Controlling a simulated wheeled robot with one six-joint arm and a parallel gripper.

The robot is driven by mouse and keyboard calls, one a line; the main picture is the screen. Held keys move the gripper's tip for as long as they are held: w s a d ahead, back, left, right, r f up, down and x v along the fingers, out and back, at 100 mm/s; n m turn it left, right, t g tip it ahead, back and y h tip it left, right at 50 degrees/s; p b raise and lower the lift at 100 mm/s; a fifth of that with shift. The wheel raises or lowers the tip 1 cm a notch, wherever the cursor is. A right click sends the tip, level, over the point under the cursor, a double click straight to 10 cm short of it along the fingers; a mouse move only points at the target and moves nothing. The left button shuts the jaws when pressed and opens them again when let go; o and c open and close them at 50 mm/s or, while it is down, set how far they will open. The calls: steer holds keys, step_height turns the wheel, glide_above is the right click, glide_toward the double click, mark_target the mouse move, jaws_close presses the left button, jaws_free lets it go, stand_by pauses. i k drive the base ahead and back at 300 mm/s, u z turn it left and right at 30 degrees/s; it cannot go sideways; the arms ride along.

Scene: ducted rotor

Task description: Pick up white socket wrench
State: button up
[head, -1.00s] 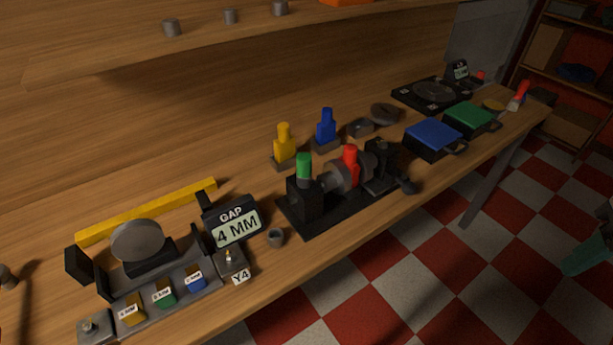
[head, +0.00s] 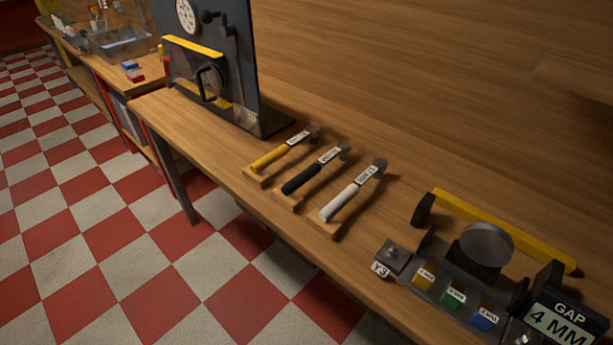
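The white socket wrench (head: 347,199) lies on a small wooden rest on the workbench, rightmost of three wrenches in a row. Its white handle points toward the bench's front edge, and its grey head lies toward the back, with a label near the head. A black-handled wrench (head: 312,173) lies just to its left, and a yellow-handled wrench (head: 281,154) further left. My gripper is not in view.
Right of the wrenches are a block marked Y3 (head: 392,257), a fixture with a grey disc (head: 487,245) and a "GAP 4 MM" display (head: 558,325). A dark upright panel (head: 215,60) stands behind left. The checkered floor (head: 140,250) in front is clear.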

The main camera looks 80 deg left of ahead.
mark_target(379, 165)
steer(key=u, duration=2.1)
